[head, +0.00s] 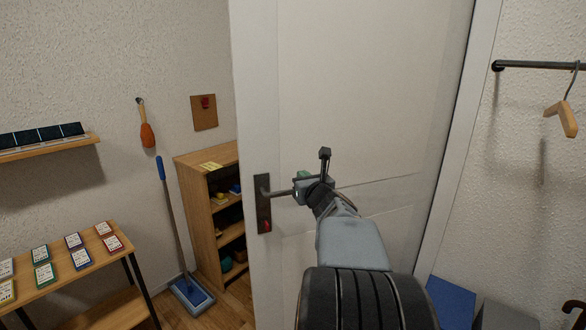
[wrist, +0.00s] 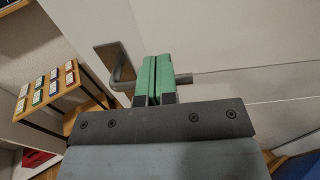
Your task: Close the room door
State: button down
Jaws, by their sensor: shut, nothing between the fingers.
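The room door (head: 350,90) is a white panel standing open in the middle of the head view, with its free edge toward the left. Its dark lever handle (head: 264,203) sits near that edge, and the handle also shows in the wrist view (wrist: 118,68). My gripper (head: 303,176) is in front of the door at handle height, beside the lever. In the wrist view its green fingers (wrist: 154,75) are shut together with nothing between them, and they overlap the lever in the picture. I cannot tell whether they touch it. My arm hides part of the lower door.
A table (head: 70,283) with several cards is at the left. A rail with a hanger (head: 562,118) is at the right, above a blue box (head: 450,300).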

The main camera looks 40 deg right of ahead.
aim_at(290, 164)
jog(key=p+x, duration=0.1)
jog(key=x, duration=0.7)
jog(key=shift+w, duration=0.25)
